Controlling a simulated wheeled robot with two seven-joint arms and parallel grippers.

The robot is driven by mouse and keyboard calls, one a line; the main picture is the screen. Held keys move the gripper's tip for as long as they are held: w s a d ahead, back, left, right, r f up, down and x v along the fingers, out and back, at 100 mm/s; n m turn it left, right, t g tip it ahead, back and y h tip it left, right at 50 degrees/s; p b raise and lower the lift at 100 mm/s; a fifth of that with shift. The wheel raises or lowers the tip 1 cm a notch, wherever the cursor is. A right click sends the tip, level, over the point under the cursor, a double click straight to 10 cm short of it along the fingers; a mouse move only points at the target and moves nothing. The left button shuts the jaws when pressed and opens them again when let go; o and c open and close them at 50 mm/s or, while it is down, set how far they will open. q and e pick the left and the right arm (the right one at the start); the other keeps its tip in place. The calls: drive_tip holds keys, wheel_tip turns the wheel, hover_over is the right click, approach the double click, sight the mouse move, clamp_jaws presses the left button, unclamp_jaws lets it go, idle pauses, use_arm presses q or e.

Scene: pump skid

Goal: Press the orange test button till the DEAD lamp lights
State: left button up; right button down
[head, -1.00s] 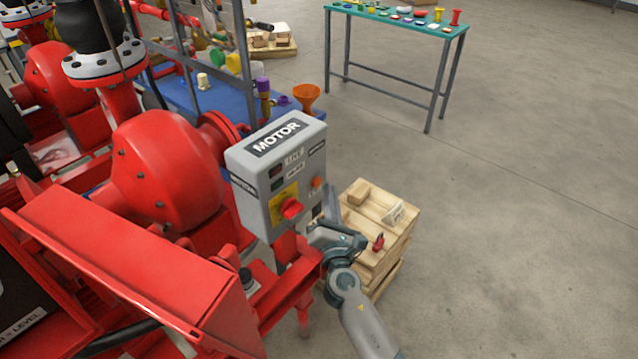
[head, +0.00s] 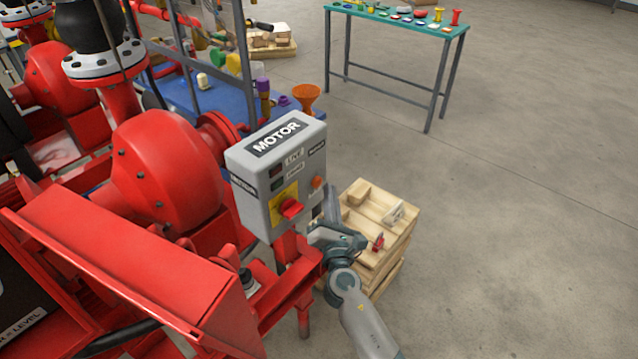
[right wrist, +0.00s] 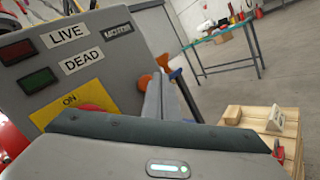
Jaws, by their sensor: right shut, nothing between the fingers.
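The grey MOTOR box (head: 246,197) stands on a red post. Its orange test button (head: 317,182) is on the right part of the front; in the right wrist view the button (right wrist: 144,82) is partly hidden behind my fingers. My right gripper (head: 331,192) is shut and empty, fingers pointing up just right of and below the button; I cannot tell whether they touch it. The DEAD lamp (right wrist: 37,80) is dark green and looks unlit. The LIVE lamp (right wrist: 17,51) above it is dark red. My left gripper is not in view.
A red switch handle (head: 290,208) on a yellow plate (right wrist: 70,99) sits left of the button. A wooden pallet stack (head: 385,262) with small blocks stands behind my right wrist. Red pump parts (head: 165,175) fill the left. Floor at right is clear.

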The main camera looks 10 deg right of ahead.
drive_tip(key=shift+w+a, duration=0.55)
drive_tip(key=shift+w, duration=0.15)
idle(1.2)
drive_tip(key=shift+s+d, duration=0.1)
idle(0.3)
drive_tip(key=shift+s+d, duration=0.45)
drive_tip(key=shift+s, duration=0.15)
drive_tip(key=shift+s, duration=0.1)
drive_tip(key=s+d, duration=0.1)
drive_tip(key=s, duration=0.1)
drive_tip(key=s+d, duration=0.1)
drive_tip(key=d, duration=0.1)
drive_tip(key=shift+s, duration=0.35)
drive_tip(key=shift+f, duration=0.1)
idle(0.8)
